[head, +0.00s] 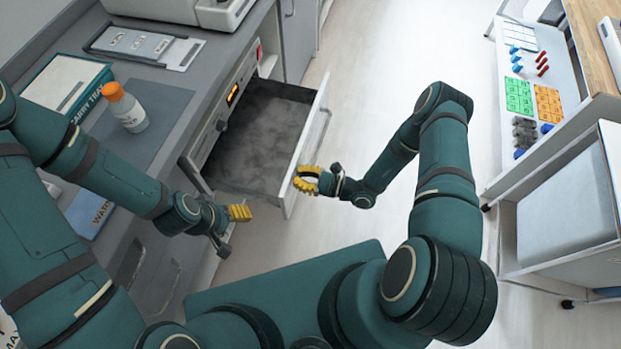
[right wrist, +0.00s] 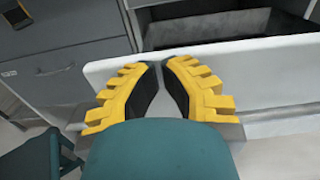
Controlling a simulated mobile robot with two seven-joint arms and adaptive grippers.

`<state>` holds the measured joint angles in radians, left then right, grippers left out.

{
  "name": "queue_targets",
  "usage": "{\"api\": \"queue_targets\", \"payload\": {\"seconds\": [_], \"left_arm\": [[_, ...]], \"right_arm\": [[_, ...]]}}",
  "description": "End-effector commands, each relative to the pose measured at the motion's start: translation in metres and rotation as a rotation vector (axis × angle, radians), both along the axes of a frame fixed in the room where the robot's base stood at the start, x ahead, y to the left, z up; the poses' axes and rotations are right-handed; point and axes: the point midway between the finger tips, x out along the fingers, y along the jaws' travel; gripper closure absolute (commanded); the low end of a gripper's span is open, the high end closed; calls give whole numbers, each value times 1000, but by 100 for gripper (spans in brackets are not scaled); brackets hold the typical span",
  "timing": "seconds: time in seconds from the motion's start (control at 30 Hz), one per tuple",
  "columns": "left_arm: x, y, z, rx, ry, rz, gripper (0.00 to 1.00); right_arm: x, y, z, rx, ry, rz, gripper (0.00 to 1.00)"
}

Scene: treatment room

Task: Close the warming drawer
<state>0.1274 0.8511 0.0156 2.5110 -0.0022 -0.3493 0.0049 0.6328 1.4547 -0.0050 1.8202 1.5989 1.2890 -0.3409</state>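The warming drawer (head: 313,128) is pulled well out of the grey cabinet on the left, and its dark interior looks empty. Its pale front panel also shows in the right wrist view (right wrist: 235,66), with a bar-like handle (right wrist: 281,122) on it. My right gripper (head: 296,182) is at the near end of the front panel, on its outer side. Its yellow fingers (right wrist: 160,66) converge at the tips with nothing seen held between them. I cannot tell whether they touch the panel. My left gripper (head: 247,213) is beside the cabinet, near the drawer's near side, its yellow fingers together and empty.
The counter (head: 190,85) holds an orange-capped bottle (head: 125,108), a carry tray box (head: 68,84) and a flat metal device (head: 145,45). A white trolley (head: 560,190) with coloured items stands at right. The floor (head: 385,55) between is clear.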

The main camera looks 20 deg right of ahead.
Motion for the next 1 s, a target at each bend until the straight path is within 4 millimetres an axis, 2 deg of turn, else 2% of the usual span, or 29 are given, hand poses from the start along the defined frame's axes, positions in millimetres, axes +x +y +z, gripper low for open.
{"api": "queue_targets", "payload": {"seconds": [0.43,0.57,0.77,1.0], "left_arm": [[0,0,0,0,0,0,37],[0,0,-2,0,-1,0,37],[1,0,-8,0,-3,0,37],[3,0,-18,1,-8,2,37]], "right_arm": [[2,3,0,0,0,0,100],[7,11,0,1,-1,0,100],[29,43,-1,4,-1,0,100],[68,102,-1,3,-2,1,100]]}}
